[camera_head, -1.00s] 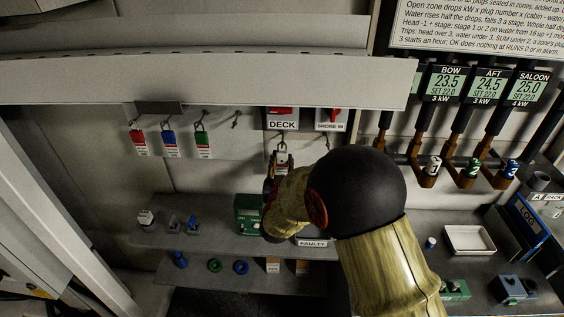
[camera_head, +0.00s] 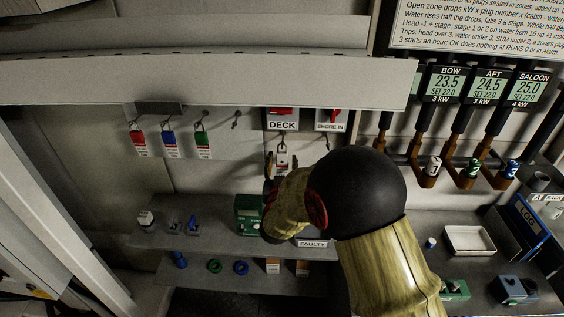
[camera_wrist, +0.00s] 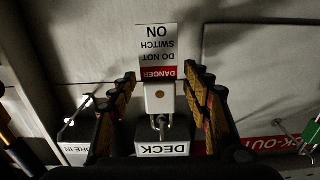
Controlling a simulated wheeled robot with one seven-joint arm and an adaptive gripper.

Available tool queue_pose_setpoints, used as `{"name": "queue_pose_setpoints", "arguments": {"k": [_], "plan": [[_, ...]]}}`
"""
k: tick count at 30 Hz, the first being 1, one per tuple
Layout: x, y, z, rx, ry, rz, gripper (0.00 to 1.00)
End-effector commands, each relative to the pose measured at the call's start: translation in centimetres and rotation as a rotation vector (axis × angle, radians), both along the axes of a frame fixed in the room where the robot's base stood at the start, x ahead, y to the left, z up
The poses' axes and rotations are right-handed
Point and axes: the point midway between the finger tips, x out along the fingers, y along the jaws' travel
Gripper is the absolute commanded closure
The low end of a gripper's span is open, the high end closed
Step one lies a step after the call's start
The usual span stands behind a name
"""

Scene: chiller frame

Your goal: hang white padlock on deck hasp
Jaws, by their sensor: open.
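The white padlock (camera_wrist: 160,98) hangs below the DECK sign (camera_wrist: 162,149) in the upside-down wrist view, with its red and white danger tag (camera_wrist: 157,50) beyond it. Its shackle meets the dark deck hasp (camera_wrist: 161,125) and looks looped through it, though the exact contact is hard to see. In the head view the padlock (camera_head: 284,160) shows small under the DECK sign (camera_head: 283,124). My gripper (camera_wrist: 160,78) is open, with one finger on each side of the padlock and a visible gap to both. My gripper (camera_head: 279,168) partly hides this area in the head view.
Red (camera_head: 137,138), blue (camera_head: 168,138) and green (camera_head: 201,140) padlocks with tags hang on hooks to the left. The SHORE IN sign (camera_head: 331,126) is close on the right. A shelf (camera_head: 165,238) with small parts and a green box (camera_head: 248,212) lies below.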

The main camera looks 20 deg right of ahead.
Motion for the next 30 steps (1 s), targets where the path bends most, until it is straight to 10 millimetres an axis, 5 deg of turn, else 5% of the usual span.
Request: {"name": "queue_pose_setpoints", "arguments": {"k": [18,30], "plan": [[-9.5,3.3,0.1,0.001,-0.001,0.003,0.51],[-11.2,3.8,0.3,0.01,0.004,0.007,0.51]]}}
